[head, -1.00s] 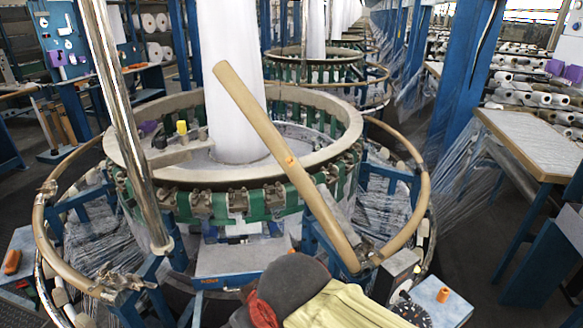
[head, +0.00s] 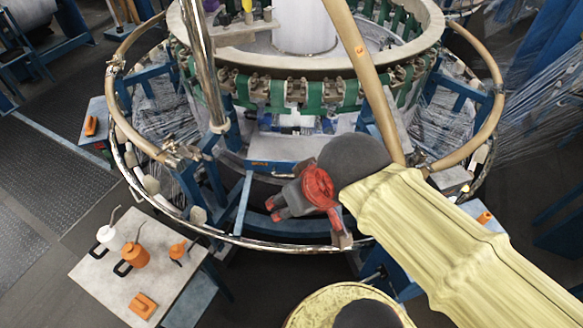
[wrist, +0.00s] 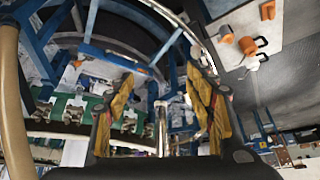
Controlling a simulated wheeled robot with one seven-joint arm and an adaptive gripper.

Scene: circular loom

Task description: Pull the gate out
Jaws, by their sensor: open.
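The gate appears to be the tan rail piece (head: 366,72) with an orange mark, standing up steeply at the front of the loom in the head view. Its lower end meets the ring near its right side, partly behind my arm's sleeve. A tan bar (wrist: 14,100), likely the same piece, runs down the left edge of the wrist view. My gripper (head: 308,214) is left of the gate's lower end, above the front of the ring. Its yellow-brown fingers (wrist: 163,100) are spread and empty. The chrome post (wrist: 162,128) shows between them, farther back.
The chrome post (head: 203,65) rises left of the gate. The tan side rails (head: 122,95) and the lower metal ring (head: 165,212) surround the loom. A small table (head: 108,290) with orange and white containers stands at front left. Open floor (head: 35,190) lies left.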

